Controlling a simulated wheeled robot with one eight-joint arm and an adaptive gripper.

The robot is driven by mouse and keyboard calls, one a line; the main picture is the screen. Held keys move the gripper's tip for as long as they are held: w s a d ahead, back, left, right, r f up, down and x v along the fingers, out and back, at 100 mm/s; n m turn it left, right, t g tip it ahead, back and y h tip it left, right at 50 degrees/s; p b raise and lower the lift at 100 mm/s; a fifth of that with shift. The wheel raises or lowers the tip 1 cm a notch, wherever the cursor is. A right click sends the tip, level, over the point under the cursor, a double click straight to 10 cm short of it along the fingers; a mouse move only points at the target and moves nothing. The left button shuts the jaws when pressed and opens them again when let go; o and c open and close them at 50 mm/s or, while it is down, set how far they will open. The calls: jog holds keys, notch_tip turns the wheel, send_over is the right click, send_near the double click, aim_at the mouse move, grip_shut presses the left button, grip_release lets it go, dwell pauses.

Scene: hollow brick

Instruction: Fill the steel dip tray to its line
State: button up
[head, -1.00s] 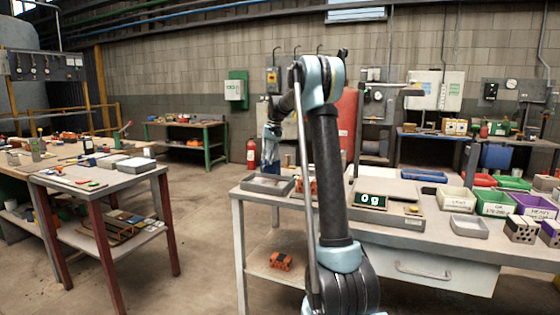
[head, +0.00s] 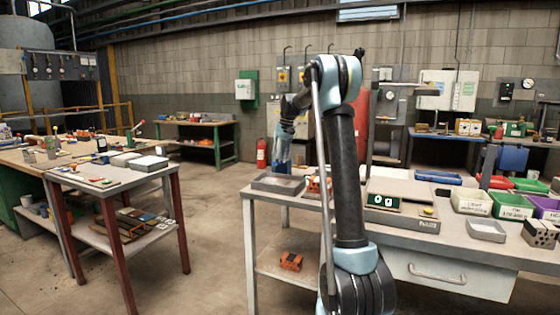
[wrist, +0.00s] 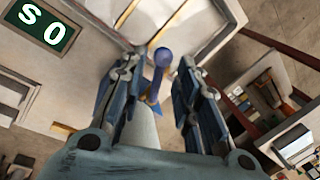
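A shallow grey metal tray (head: 278,183), which looks like the steel dip tray, sits at the left end of the workbench. My gripper (head: 283,158) points down just behind or above it, partly blurred into the background. In the wrist view my gripper (wrist: 157,85) has its two fingers apart. A blue knobbed, spout-like part (wrist: 162,58) shows between them. I cannot tell whether the fingers touch it. A pale tray-like surface with a yellowish strip lies beyond the fingertips. The tray's line and liquid level cannot be made out.
A small grey dish (head: 487,230), coloured bins (head: 512,206) and a hollow brick (head: 540,233) are at the right. A red-legged table (head: 110,176) stands left across open floor.

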notch_tip(320, 180, up, 11)
jog(key=d, duration=0.2)
jog(key=shift+d, duration=0.15)
jog(key=shift+w, duration=0.1)
jog(key=shift+c, duration=0.2)
